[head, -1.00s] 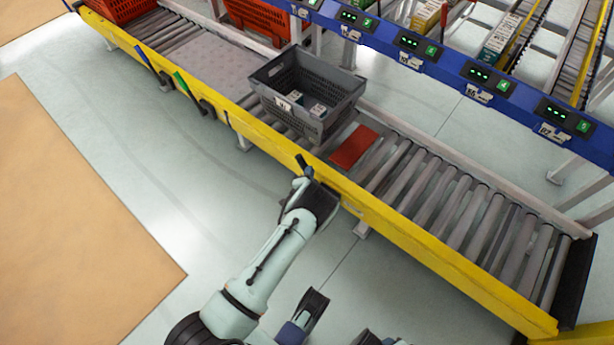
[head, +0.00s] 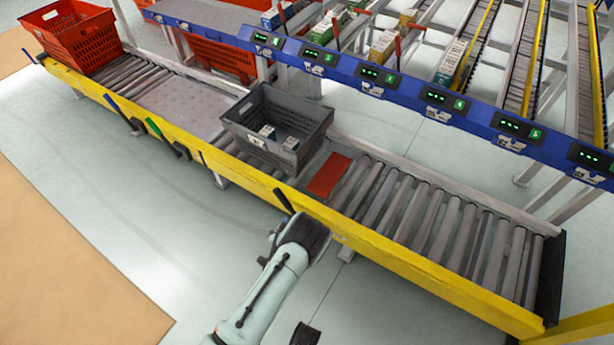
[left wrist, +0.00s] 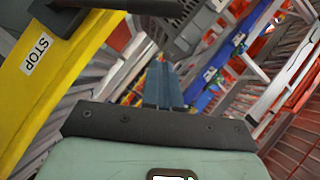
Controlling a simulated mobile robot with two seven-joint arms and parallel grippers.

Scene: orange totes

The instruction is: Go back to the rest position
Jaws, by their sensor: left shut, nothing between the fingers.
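My left gripper (head: 306,232) is at the front edge of the yellow conveyor rail (head: 390,258), below the grey tote in the head view. Its fingertips are hard to make out there. In the left wrist view its blue-grey fingers (left wrist: 163,85) are together, with nothing between them.
A grey tote (head: 252,110) holding small boxes sits on the rollers beside a red plate (head: 328,176). An orange tote (head: 82,40) stands at the far left. A blue rail (head: 400,88) with displays runs behind. Floor (head: 130,215) in front is clear.

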